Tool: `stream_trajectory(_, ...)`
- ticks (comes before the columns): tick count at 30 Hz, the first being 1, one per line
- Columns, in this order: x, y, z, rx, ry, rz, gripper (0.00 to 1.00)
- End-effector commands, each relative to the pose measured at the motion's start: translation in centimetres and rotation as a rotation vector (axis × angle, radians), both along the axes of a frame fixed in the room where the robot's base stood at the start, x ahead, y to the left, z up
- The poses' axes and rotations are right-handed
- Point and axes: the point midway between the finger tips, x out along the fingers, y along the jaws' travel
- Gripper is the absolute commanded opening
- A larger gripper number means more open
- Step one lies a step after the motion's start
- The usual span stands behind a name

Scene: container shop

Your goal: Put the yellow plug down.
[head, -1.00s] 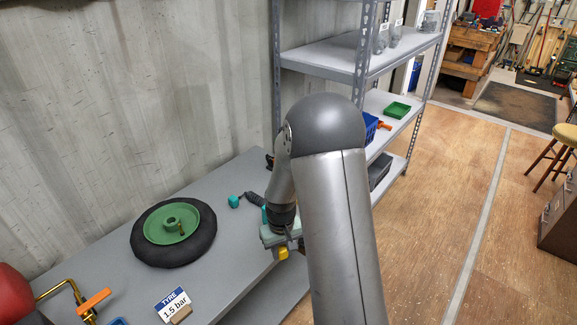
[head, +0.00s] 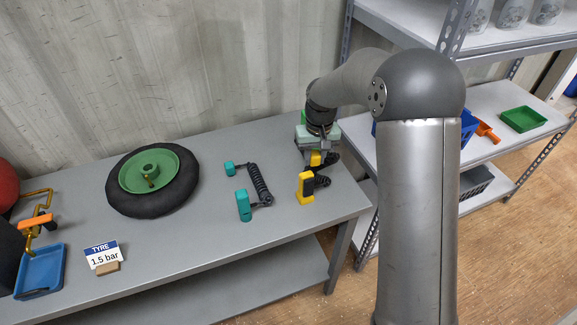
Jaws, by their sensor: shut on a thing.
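My gripper (head: 315,150) is at the right end of the grey bench, pointing down, shut on the yellow plug (head: 316,158). Only a small part of the plug shows below the jaws. I cannot tell whether it touches the bench top. A larger yellow block (head: 305,190) with a black face stands just in front of it. A black coiled lead (head: 322,181) runs beside the block, up toward the plug.
Left of my gripper are a teal block (head: 243,206), a teal plug (head: 229,169) and their coiled lead. A tyre with a green hub (head: 122,199) lies farther left, with a tyre sign (head: 104,256) in front. A shelf rack (head: 548,101) stands right of the bench.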

Motion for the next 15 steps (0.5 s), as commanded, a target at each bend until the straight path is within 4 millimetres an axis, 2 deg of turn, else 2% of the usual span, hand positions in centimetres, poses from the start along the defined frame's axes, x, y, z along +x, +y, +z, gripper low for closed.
stream_trajectory(1, 0.6, 2.9, -0.2, 0.003, -0.006, 0.037, 0.0)
stream_trajectory(7, 0.6, 11.6, 1.8, -0.008, 0.008, 0.143, 0.0)
stream_trajectory(9, 0.2, 13.7, 2.5, -0.015, 0.015, 0.172, 0.0)
stream_trajectory(12, -0.2, 15.5, 3.3, -0.023, 0.02, 0.195, 0.0)
stream_trajectory(15, 0.1, 15.9, 3.4, -0.027, 0.025, 0.203, 0.0)
